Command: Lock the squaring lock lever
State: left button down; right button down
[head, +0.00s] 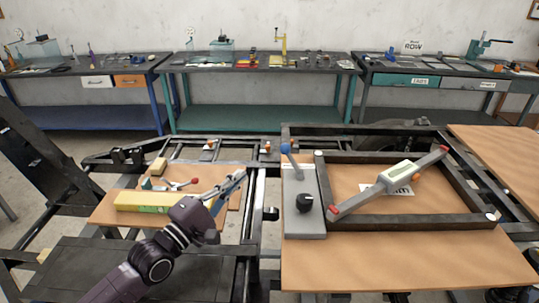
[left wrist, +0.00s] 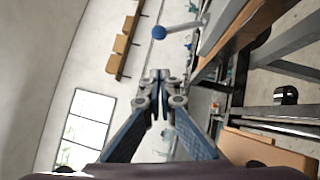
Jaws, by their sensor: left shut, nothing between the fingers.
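A lever with a blue ball end (head: 286,149) stands tilted at the far left corner of a grey plate (head: 305,228), beside the dark square frame (head: 405,222). A black knob (head: 304,203) sits nearer on the same plate. I cannot tell from any label whether the blue-ball lever is the squaring lock. My left gripper (head: 240,177) is shut and empty, left of the plate and apart from the lever. The blue ball (left wrist: 159,32) also shows in the left wrist view, beyond the shut fingertips (left wrist: 160,76). My right gripper is not in view.
A gauge bar with red ends (head: 390,180) lies diagonally across the frame. Left of my gripper, a board (head: 105,209) holds a yellow block (head: 143,202) and a small red-ball lever (head: 195,181). Dark metal rails run between the boards. Workbenches stand behind.

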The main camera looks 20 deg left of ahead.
aim_at(292, 161)
pick_arm(q)
jog(key=w+d+r+p, duration=0.2)
jog(key=w+d+p, duration=0.2)
jog(key=w, duration=0.4)
jog(key=shift+d, duration=0.9)
jog(key=shift+w+r, duration=0.1)
jog(key=shift+w, duration=0.15)
